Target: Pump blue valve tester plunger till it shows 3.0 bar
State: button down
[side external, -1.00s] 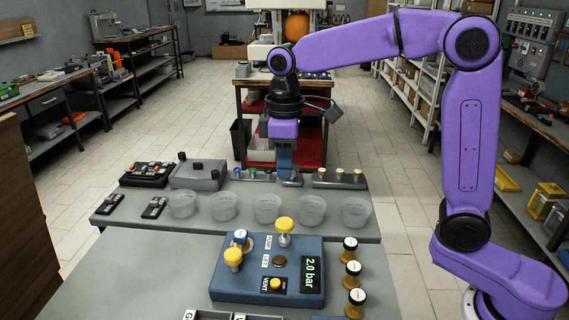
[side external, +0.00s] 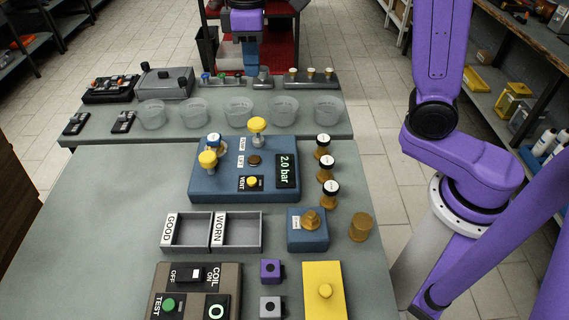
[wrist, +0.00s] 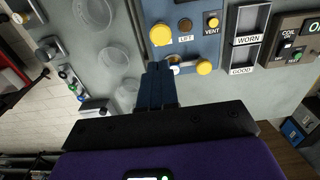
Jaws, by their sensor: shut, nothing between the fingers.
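The blue valve tester (side external: 225,192) sits on the front bench. Its display (side external: 286,171) reads 2.0 bar. It carries a yellow-topped plunger (side external: 257,126) at its back edge, a yellow knob (side external: 208,158) at its left beside a white-and-blue cap (side external: 214,141), and a yellow VENT button (side external: 252,182). My gripper (side external: 247,66) is high in the side view, in line with the back of the rear bench and apart from the tester. In the wrist view the shut, empty fingers (wrist: 159,70) point toward the tester (wrist: 190,45), overlapping its edge in the picture.
Several clear cups (side external: 238,110) stand on the rear bench behind the tester. GOOD and WORN trays (side external: 188,247), a blue block with a brass fitting (side external: 307,236), and a coil test box (side external: 196,292) lie in front.

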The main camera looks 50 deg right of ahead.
aim_at(258, 122)
dwell(0.4)
notch_tip(258, 122, up, 3)
jog(key=shift+f, duration=0.2)
jog(key=shift+f, duration=0.1)
notch_tip(258, 122, down, 14)
jog(key=shift+r, duration=0.1)
dwell(0.6)
jog(key=shift+s+f, duration=0.1)
jog(key=shift+f, duration=1.35)
notch_tip(258, 122, up, 14)
jog(key=shift+r, duration=0.2)
